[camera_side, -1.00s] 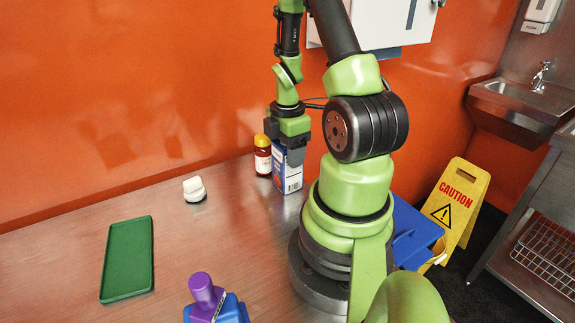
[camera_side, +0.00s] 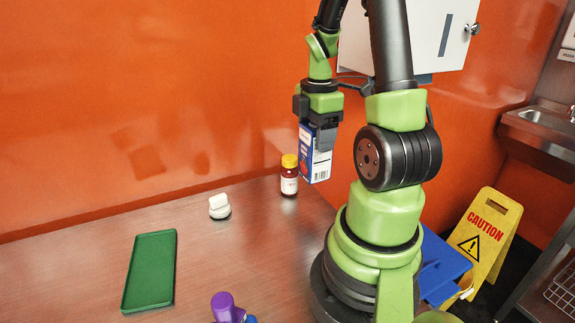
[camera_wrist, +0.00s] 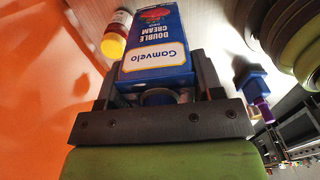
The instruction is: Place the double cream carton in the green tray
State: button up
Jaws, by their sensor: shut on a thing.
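The double cream carton (camera_side: 318,160) is blue and white. My gripper (camera_side: 318,133) is shut on its upper part and holds it roughly upright above the table. In the wrist view the carton (camera_wrist: 158,40) sits between the two fingers of my gripper (camera_wrist: 158,88), with its "Double Cream" label showing upside down. The green tray (camera_side: 150,270) lies flat and empty on the table at the left, well apart from the carton.
A yellow-capped bottle (camera_side: 289,176) stands just left of the carton. A white object with a dark base (camera_side: 219,206) stands between bottle and tray. A purple and blue object (camera_side: 226,308) is at the front edge of view. An orange wall (camera_side: 140,100) runs behind the table.

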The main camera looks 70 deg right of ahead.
notch_tip(320, 180, up, 7)
jog(key=shift+f, duration=0.2)
jog(key=w+a+n, duration=0.4)
jog(key=w+n, duration=0.1)
jog(key=w, duration=0.3)
jog(key=w+a+n, duration=0.4)
jog(key=w, duration=0.4)
jog(key=w+a+n, duration=0.4)
jog(key=a, duration=0.5)
jog(key=w+a+n, duration=0.4)
jog(key=a+n, duration=0.1)
jog(key=a, duration=0.5)
notch_tip(320, 180, down, 15)
jog(key=shift+f, duration=0.15)
jog(key=shift+f, duration=0.1)
